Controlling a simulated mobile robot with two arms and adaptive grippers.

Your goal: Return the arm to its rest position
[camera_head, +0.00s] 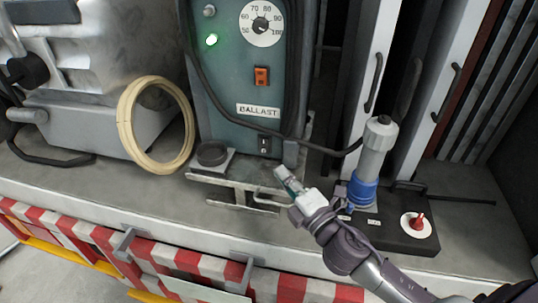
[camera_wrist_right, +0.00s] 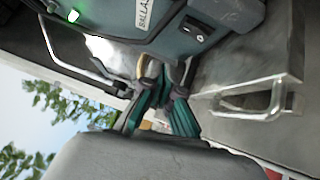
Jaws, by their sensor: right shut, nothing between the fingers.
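My right arm comes in from the lower right of the head view. My right gripper (camera_head: 285,178) is in front of the ballast unit (camera_head: 238,80), near its lower right corner and above the metal handle and bracket at its foot. The gripper is shut with nothing in it. In the right wrist view the two green-padded fingers (camera_wrist_right: 166,82) point at the ballast unit (camera_wrist_right: 207,25), apart from its face. My left gripper is not in view.
A blue and grey plug (camera_head: 370,160) stands on a black box with a red knob (camera_head: 418,222), close beside my right gripper. A cream hose ring (camera_head: 127,128) leans at the left. A red and white striped barrier (camera_head: 190,258) runs along the front edge.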

